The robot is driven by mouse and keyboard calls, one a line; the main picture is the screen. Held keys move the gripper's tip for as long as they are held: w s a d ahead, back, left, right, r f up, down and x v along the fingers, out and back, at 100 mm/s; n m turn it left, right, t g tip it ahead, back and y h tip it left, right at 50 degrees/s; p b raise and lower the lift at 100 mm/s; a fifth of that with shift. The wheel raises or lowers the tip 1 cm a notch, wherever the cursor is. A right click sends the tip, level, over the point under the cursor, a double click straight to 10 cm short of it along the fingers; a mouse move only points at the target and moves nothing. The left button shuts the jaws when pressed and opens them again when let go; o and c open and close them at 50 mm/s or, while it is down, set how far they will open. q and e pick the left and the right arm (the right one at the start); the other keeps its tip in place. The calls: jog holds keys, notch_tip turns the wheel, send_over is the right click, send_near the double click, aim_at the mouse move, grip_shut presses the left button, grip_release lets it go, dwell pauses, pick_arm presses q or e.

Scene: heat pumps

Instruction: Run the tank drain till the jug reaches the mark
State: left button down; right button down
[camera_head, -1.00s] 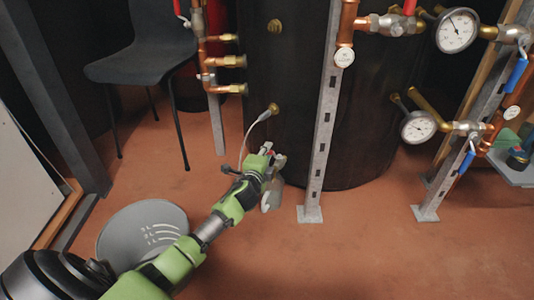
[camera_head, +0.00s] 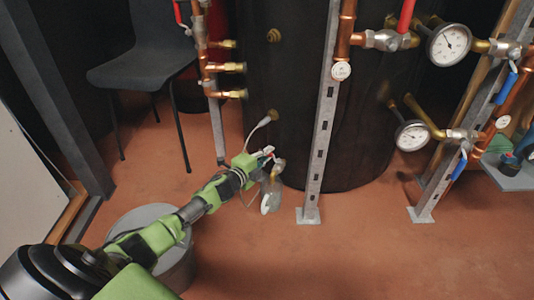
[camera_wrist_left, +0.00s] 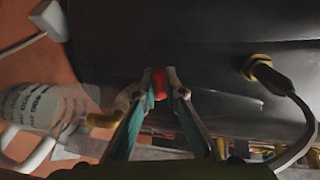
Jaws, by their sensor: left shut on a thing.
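The dark tank (camera_head: 290,110) stands at the back. My left gripper (camera_head: 266,154) is low in front of it. In the left wrist view (camera_wrist_left: 159,84) its fingers are shut on a small red handle (camera_wrist_left: 158,82). A clear jug (camera_head: 274,186) with a white handle is just below the gripper in the head view. The jug (camera_wrist_left: 45,105) also shows at the left of the wrist view, with dark printed lines, near a brass spout (camera_wrist_left: 105,118). Its water level cannot be made out. The right gripper is out of view.
A grey bucket (camera_head: 180,270) stands on the floor, partly behind my left arm. A metal post (camera_head: 318,140) rises right of the gripper, with gauges (camera_head: 449,44) and pipes beyond. A dark chair (camera_head: 140,70) is at the left. Front right floor is clear.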

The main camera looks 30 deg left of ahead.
pick_arm(q)
jog(key=shift+d, duration=0.1)
jog(key=c, duration=2.1)
grip_release()
jog(key=shift+s+r, duration=0.4)
jog(key=shift+s, duration=1.55)
jog(key=shift+s+r, duration=0.35)
jog(key=shift+s, duration=1.65)
jog(key=shift+s+r, duration=0.4)
jog(key=shift+s, duration=1.55)
